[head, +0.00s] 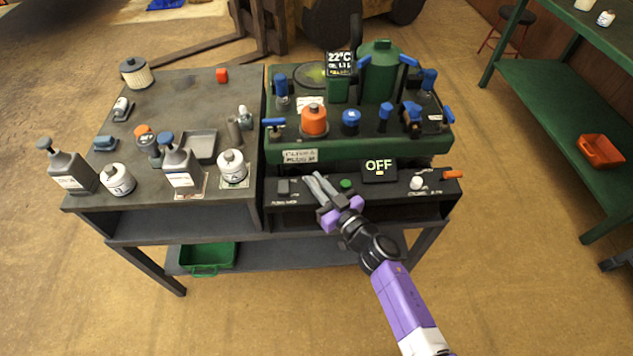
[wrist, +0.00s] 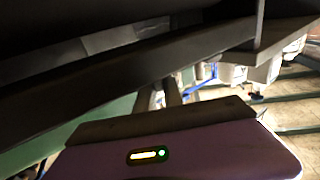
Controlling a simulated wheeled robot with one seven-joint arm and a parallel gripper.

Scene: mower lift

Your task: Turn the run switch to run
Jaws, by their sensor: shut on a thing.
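My gripper (head: 315,178) reaches to the front control panel (head: 300,197) of the green machine in the head view. Its fingers are close together, shut on a small part between the grey switch and the green button. The fingers hide that part; by its place I take it to be the run switch. The display (head: 379,169) on the panel reads OFF. In the wrist view the fingers (wrist: 165,97) show only partly, with dark panel structure over them, and their tips are hidden.
A grey switch (head: 284,188) is left of my fingers, and a green button (head: 346,184) is close on their right. Further right are a white knob (head: 416,183) and an orange lever (head: 453,174). Bottles and cans stand on the left bench (head: 190,88).

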